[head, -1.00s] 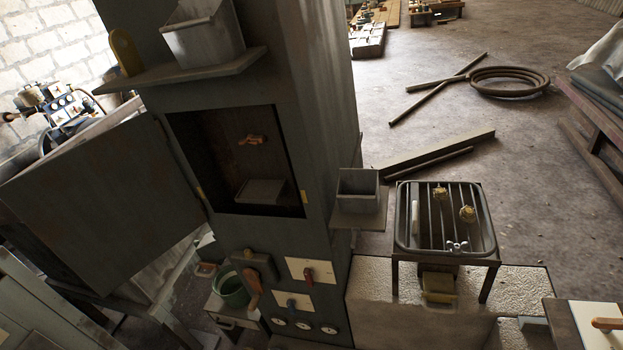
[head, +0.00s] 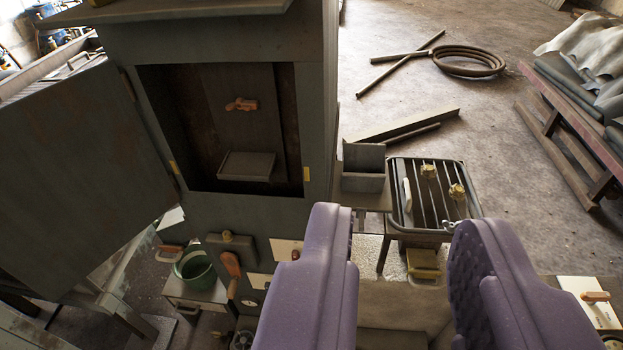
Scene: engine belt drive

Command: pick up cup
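My gripper (head: 402,225) shows as two purple padded fingers rising from the bottom edge, spread wide apart with nothing between them. No thing is plainly a drinking cup. The most cup-like thing is a round green container (head: 195,268), upright with its open top visible, on a small stand left of my gripper. A square grey open box (head: 363,167) stands on a small side shelf beyond the fingers. I cannot tell which of these, if any, is the cup. The fingers appear apart from both, and the left finger hides part of the cabinet's lower panel.
A tall dark cabinet (head: 228,222) stands at left with its door (head: 75,180) swung open and a small tray (head: 247,165) inside. A barred rack (head: 437,190) stands right of it. A coiled pipe (head: 468,57) and beams lie on the floor. Open floor (head: 480,125) stretches behind.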

